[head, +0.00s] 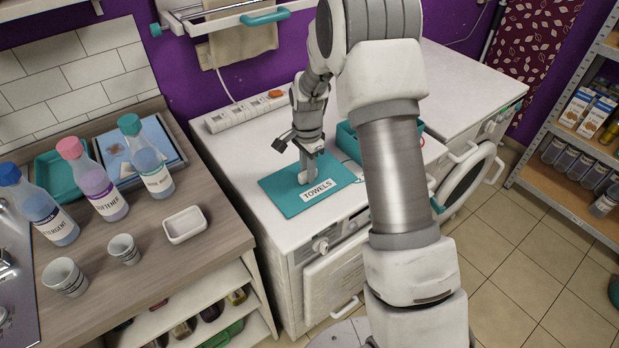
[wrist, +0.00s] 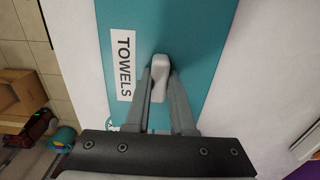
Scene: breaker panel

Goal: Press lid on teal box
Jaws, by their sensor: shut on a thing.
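The teal lid (head: 277,194) with a white TOWELS label (head: 318,190) is flat at the front left of the white washing machine top. I cannot tell whether it rests there or hangs just above. My gripper (head: 307,177) points down and is shut on the lid's pale knob. In the wrist view, the fingers (wrist: 160,80) hold the knob (wrist: 159,63) in the middle of the lid (wrist: 205,45). The teal box (head: 347,141) stands to the right of my gripper on the machine, apart from the lid and partly hidden behind my arm.
A power strip (head: 243,111) lies at the machine's back left. The wooden counter (head: 160,262) at left holds bottles (head: 95,182), cups (head: 66,277) and a white dish (head: 185,225). A rail with a towel (head: 240,40) is on the wall behind. A shelf (head: 575,145) stands at right.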

